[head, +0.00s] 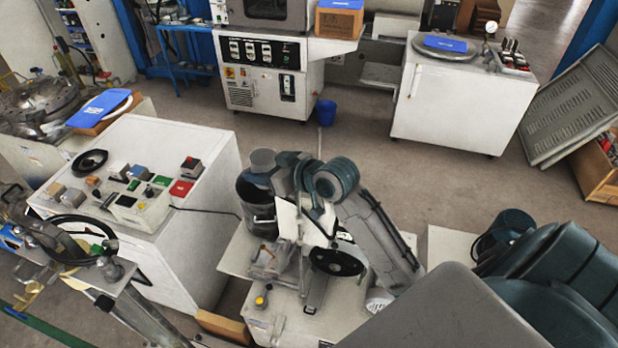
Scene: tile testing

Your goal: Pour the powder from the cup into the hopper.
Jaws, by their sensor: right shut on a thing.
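A small grey, see-through cup (262,160) is at the centre, held upright or nearly so. My right gripper (274,177) reaches it from the right and is shut on it; its fingers are small and partly merge with the dark parts behind. A dark round vessel (256,208), which looks like the hopper, is on the machine just below the cup. Whether the cup touches the vessel or is above it, I cannot tell. The powder inside the cup cannot be made out. My left gripper is not in view.
The machine's pale base (270,326) has a black handwheel (338,262) right of the vessel. A white control cabinet (190,172) with buttons stands close on the left. A white cabinet (455,105) stands at the back right. The floor (350,135) behind the machine is mostly clear.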

